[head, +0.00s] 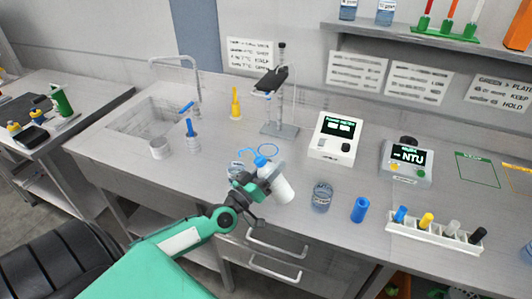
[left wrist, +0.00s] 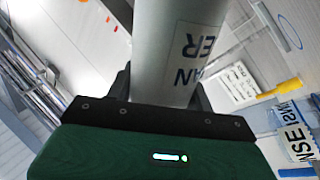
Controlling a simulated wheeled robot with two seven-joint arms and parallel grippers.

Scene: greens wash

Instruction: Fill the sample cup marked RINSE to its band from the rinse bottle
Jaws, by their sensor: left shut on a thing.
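My left gripper (head: 262,182) is shut on a white bottle (head: 282,190) with a blue cap. The bottle is tilted, its cap toward the upper left, near the cup. In the left wrist view the bottle (left wrist: 178,50) fills the jaws, its label partly readable as "AN" and "ER". A clear cup (left wrist: 298,130), labelled with letters ending "NSE", shows at the right edge there. It seems to be the cup (head: 235,170) just left of my gripper in the head view, partly hidden by it. Its liquid level and band cannot be made out. My right gripper is not in view.
A clear labelled cup (head: 321,197) and a blue cylinder (head: 360,209) stand right of the bottle. A stand (head: 280,128), yellow bottle (head: 235,104) and sink (head: 150,117) lie behind and left.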

